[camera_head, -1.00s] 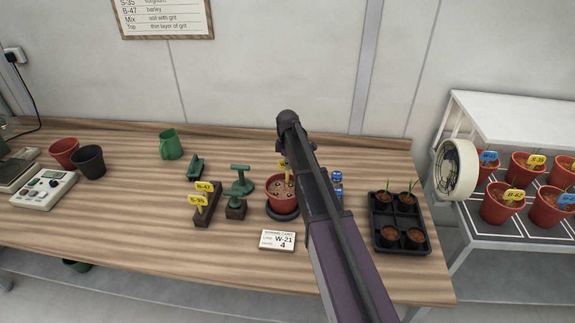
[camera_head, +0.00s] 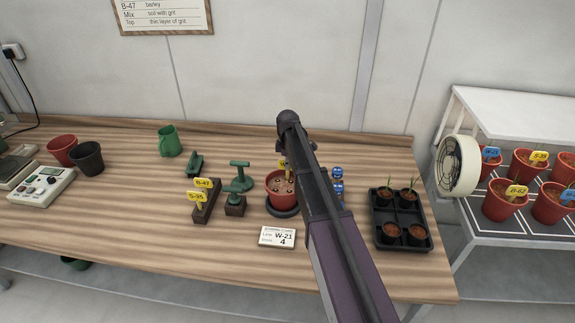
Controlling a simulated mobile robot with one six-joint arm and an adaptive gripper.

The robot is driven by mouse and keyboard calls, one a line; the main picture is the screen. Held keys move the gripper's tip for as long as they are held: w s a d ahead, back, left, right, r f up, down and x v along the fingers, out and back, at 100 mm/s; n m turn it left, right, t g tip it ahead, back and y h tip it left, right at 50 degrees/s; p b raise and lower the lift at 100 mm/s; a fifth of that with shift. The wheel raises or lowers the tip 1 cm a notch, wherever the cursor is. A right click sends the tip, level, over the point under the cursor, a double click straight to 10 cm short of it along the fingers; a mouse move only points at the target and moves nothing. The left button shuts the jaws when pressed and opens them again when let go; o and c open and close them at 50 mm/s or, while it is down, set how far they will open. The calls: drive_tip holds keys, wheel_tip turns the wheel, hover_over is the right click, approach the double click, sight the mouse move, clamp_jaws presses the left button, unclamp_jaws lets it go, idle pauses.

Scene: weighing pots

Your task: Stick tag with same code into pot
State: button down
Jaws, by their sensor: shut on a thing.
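A red pot (camera_head: 285,203) with soil and several small pale spots on top stands on a dark saucer (camera_head: 284,213). A yellow tag (camera_head: 282,164) with a "W" showing is at the pot's far side; my arm covers the rest of its code. My gripper (camera_head: 289,171) is over the pot, mostly hidden behind my arm, and shut on this tag. I cannot tell whether the tag's lower end is in the soil. A card (camera_head: 278,237) in front of the pot reads W-21 and 4. A dark holder (camera_head: 208,210) to the left carries yellow tags B-47 (camera_head: 204,183) and S-35 (camera_head: 195,196).
Green tampers (camera_head: 239,178) stand left of the pot. Blue-topped items (camera_head: 337,174) and a black seedling tray (camera_head: 401,243) are to the right. A round white fan (camera_head: 459,166) stands before the rack of tagged pots. The table's front left is clear.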

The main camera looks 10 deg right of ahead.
drive_tip(key=shift+c, duration=0.8)
unclamp_jaws()
drive_tip(key=shift+r, duration=0.2)
drive_tip(key=shift+r+p, duration=3.55)
drive_tip(key=shift+p, duration=0.2)
drive_tip(key=shift+r+p, duration=2)
drive_tip(key=shift+p, duration=0.05)
